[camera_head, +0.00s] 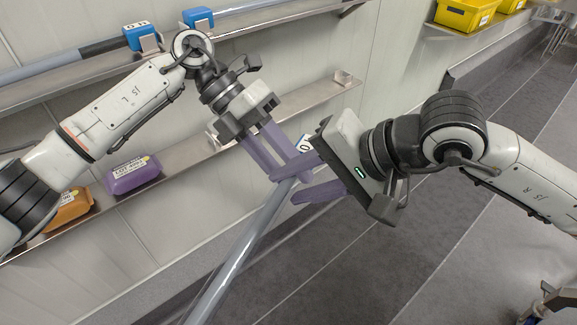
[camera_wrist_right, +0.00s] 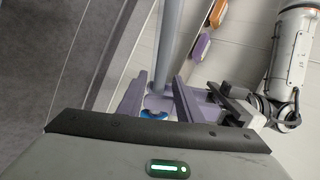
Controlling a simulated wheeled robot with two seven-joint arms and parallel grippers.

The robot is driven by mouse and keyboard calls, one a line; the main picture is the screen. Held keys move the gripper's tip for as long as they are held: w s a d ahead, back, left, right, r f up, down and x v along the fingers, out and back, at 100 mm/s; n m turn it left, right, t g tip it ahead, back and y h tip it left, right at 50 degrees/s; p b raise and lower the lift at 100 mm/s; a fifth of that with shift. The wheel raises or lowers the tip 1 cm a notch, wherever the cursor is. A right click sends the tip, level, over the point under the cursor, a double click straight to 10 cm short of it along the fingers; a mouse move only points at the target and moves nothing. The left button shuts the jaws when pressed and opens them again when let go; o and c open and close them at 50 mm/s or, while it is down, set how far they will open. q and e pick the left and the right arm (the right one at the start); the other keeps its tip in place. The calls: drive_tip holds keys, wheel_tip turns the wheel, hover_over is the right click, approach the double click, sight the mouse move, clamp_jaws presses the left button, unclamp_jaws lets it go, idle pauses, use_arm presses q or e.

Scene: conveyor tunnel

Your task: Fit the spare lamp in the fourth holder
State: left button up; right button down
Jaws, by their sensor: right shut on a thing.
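A long grey tube lamp (camera_head: 238,248) slants from between my grippers down to the lower left in the head view. It also shows in the right wrist view (camera_wrist_right: 172,35), running away from my right gripper (camera_wrist_right: 155,85). My right gripper (camera_head: 300,180) is shut on the lamp near its upper end. My left gripper (camera_head: 294,176) has its purple fingers apart, close beside that end. The fingers overlap, so I cannot tell whether they touch the lamp. Blue holders stand on the upper shelf, one (camera_head: 142,37) at left and another (camera_head: 198,18) to its right.
A grey tube (camera_head: 80,55) lies along the upper shelf. The lower shelf (camera_head: 200,148) carries a purple pack (camera_head: 133,175) and an orange pack (camera_head: 68,212). Yellow bins (camera_head: 465,14) stand at the top right. The floor (camera_head: 400,225) is clear.

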use_arm(q)
drive_tip(key=shift+s+d+r, duration=0.15)
drive_tip(key=shift+d+r, duration=0.1)
drive_tip(key=shift+r, duration=0.05)
clamp_jaws()
use_arm(e)
drive_tip(key=c, duration=1.6)
unclamp_jaws()
drive_tip(key=o, duration=0.4)
use_arm(q)
drive_tip(key=shift+a, duration=0.1)
use_arm(e)
drive_tip(key=shift+d, duration=0.1)
use_arm(q)
drive_tip(key=shift+f, duration=0.1)
use_arm(e)
drive_tip(key=v, duration=1.1)
drive_tip(key=shift+s+d+r, duration=0.15)
drive_tip(key=shift+d+r, duration=0.1)
drive_tip(key=shift+r, duration=0.05)
use_arm(q)
drive_tip(key=o, duration=0.6)
unclamp_jaws()
clamp_jaws()
